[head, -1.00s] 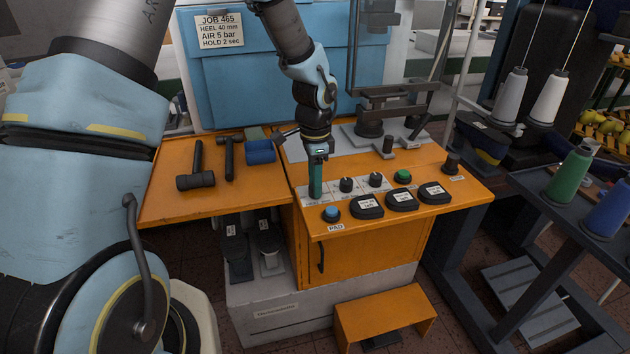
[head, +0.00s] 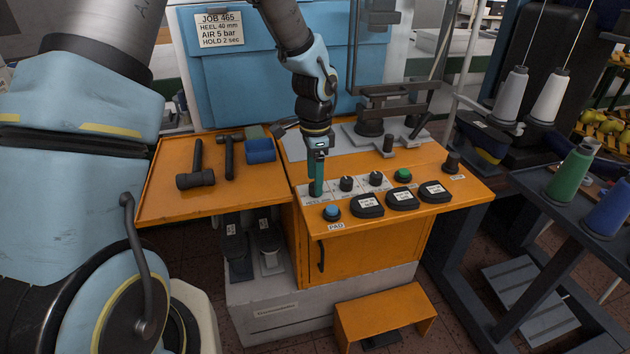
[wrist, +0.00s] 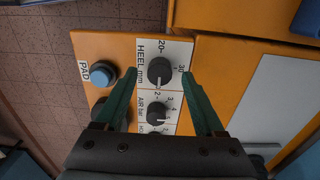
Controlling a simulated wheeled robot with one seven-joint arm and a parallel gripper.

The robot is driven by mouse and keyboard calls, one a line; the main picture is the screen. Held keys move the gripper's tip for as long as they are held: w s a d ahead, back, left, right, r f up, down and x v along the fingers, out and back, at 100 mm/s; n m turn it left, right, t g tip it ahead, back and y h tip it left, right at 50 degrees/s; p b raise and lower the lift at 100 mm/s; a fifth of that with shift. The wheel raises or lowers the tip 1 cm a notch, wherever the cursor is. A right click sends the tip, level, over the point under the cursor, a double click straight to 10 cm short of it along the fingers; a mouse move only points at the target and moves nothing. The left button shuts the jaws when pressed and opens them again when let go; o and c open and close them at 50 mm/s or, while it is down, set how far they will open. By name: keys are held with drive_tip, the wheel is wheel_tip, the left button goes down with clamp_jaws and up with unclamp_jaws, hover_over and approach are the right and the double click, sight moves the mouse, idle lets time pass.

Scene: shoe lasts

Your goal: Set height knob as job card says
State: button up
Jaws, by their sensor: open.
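The job card (head: 218,30) reads JOB 465, HEEL 40 mm, AIR 5 bar, HOLD 2 sec. The black heel height knob (wrist: 160,72) lies on a white plate marked HEEL mm, with 20 and 30 legible. My gripper (wrist: 160,74) is open, with one green finger on each side of this knob. A gap shows between the knob and each fingertip; I cannot tell the height of the tips above the panel. The knob's exact setting is unclear. In the head view my gripper (head: 316,192) hides the heel knob.
The air knob (wrist: 157,112) sits close beside the heel knob. A blue PAD button (head: 331,212), a green button (head: 403,175) and several black labelled pads are close by.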

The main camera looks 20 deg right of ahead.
wheel_tip(320, 180, up, 10)
drive_tip(key=b, duration=0.1)
drive_tip(key=shift+f, duration=0.2)
idle(0.3)
drive_tip(key=s+a+n, duration=0.2)
drive_tip(key=a+n, duration=0.7)
drive_tip(key=a, duration=0.6)
drive_tip(key=s+a+n+t, duration=0.1)
drive_tip(key=s+a+n, duration=0.1)
drive_tip(key=a+n, duration=0.7)
drive_tip(key=a, duration=0.6)
drive_tip(key=shift+a+f+n+t, duration=0.2)
drive_tip(key=shift+f+n+t, duration=0.05)
drive_tip(key=shift+n+t, duration=0.05)
